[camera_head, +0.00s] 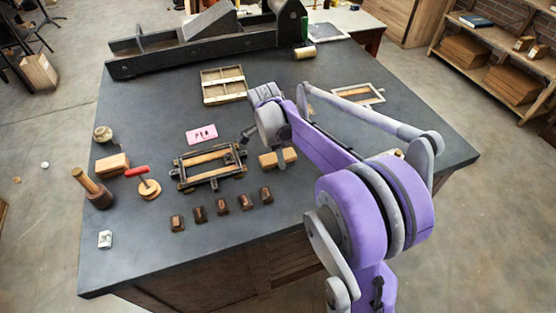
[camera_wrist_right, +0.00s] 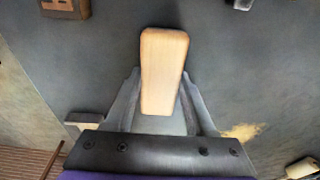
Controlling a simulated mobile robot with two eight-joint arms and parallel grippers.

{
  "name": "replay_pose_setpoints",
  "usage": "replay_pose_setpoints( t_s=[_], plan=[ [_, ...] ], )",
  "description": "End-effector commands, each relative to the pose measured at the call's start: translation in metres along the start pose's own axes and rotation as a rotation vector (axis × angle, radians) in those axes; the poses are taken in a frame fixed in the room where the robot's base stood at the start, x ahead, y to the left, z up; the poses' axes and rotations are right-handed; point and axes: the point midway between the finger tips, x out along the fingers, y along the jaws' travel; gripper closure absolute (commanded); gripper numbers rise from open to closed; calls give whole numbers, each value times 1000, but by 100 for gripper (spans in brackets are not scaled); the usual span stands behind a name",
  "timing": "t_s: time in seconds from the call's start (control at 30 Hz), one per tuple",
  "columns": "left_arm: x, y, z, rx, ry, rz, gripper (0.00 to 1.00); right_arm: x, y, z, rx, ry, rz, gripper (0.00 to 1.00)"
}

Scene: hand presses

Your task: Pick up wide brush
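The task's wide brush seems to be the tan wooden piece (camera_head: 278,158) on the dark table, just right of the small wooden-and-metal press. It shows in the right wrist view as a long pale wooden block (camera_wrist_right: 164,70). My right gripper (camera_wrist_right: 162,75) has one finger on each side of it, with the tips close to its long sides. I cannot tell whether they touch it. In the head view the right gripper (camera_head: 283,142) is just above the piece, its fingers mostly hidden by my wrist. Any bristles are hidden. My left gripper is not in view.
The small press (camera_head: 210,165) is close on the left. Several dark wooden blocks (camera_head: 221,207) stand in front. A large dark press (camera_head: 200,40) fills the back.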

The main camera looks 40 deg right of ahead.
Motion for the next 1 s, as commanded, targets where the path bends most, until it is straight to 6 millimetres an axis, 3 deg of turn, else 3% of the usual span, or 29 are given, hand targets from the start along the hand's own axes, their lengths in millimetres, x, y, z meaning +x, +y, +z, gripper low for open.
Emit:
replay_pose_setpoints(
  t_s=[0.03, 0.23, 0.3, 0.63, 1.0],
  plan=[
    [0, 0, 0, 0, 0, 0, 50, 0, 0, 0, 0, 0, 0, 57],
    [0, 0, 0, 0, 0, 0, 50, 0, 0, 0, 0, 0, 0, 93],
    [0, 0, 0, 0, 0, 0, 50, 0, 0, 0, 0, 0, 0, 100],
    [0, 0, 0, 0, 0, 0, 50, -9, 0, -1, 0, 0, 0, 100],
    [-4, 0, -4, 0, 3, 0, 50, -78, 0, -12, 0, 0, 0, 100]
  ],
)
